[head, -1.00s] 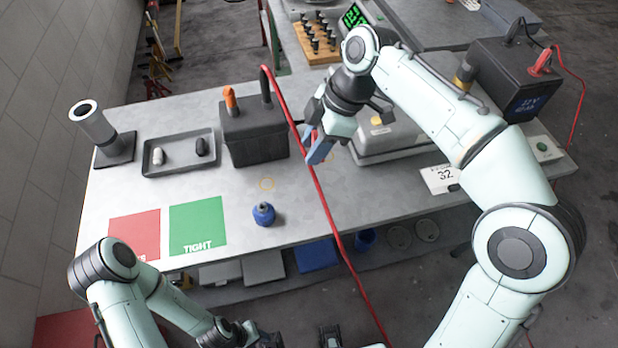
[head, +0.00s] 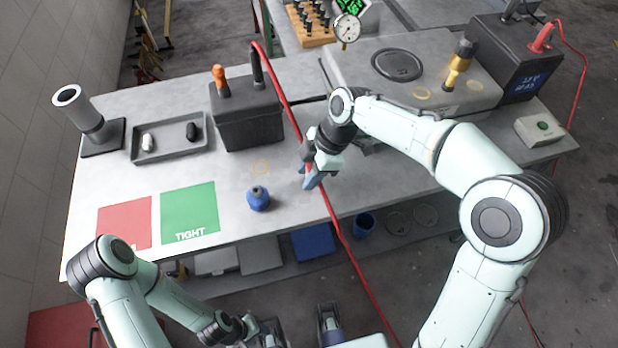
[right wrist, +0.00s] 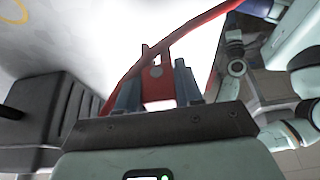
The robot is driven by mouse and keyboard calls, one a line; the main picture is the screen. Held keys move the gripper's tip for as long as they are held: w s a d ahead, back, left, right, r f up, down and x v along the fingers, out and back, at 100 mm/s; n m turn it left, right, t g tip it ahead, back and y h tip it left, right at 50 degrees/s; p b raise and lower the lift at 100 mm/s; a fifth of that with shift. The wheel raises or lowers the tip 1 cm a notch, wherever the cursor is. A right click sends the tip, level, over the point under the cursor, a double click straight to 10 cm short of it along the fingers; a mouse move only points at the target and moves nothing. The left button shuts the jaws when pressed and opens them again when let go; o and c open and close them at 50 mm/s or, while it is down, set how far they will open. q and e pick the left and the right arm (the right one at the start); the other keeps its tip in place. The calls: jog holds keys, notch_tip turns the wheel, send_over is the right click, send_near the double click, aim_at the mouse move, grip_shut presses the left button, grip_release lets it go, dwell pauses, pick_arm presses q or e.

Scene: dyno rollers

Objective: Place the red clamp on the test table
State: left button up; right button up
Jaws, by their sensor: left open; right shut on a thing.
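The red clamp (right wrist: 155,80) is between the two fingers of my right gripper (right wrist: 158,92) in the right wrist view, and a red cable shows right beside it. In the head view my right gripper (head: 314,180) is shut on the clamp, which is mostly hidden there. The gripper is over the front part of the grey test table (head: 100,180), right of a blue bottle-like object (head: 258,199). I cannot tell whether the clamp touches the tabletop. My left gripper (head: 300,332) is open and empty at the bottom edge, in front of the table.
A black battery (head: 245,118) with orange and black tops stands behind the blue object. A tray (head: 140,157), a cylinder stand (head: 101,135), a red mat (head: 124,227) and a green mat (head: 188,213) lie left. A red cable (head: 290,105) crosses the table. A black 12 V box (head: 510,75) stands right.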

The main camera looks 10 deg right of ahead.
jog(key=shift+f, duration=1.35)
jog(key=o, duration=1)
jog(key=shift+f, duration=0.15)
jog(key=shift+o, duration=0.2)
jog(key=shift+r, duration=0.2)
jog(key=p+v, duration=0.1)
jog(key=v, duration=1.1)
jog(key=shift+f, duration=0.1)
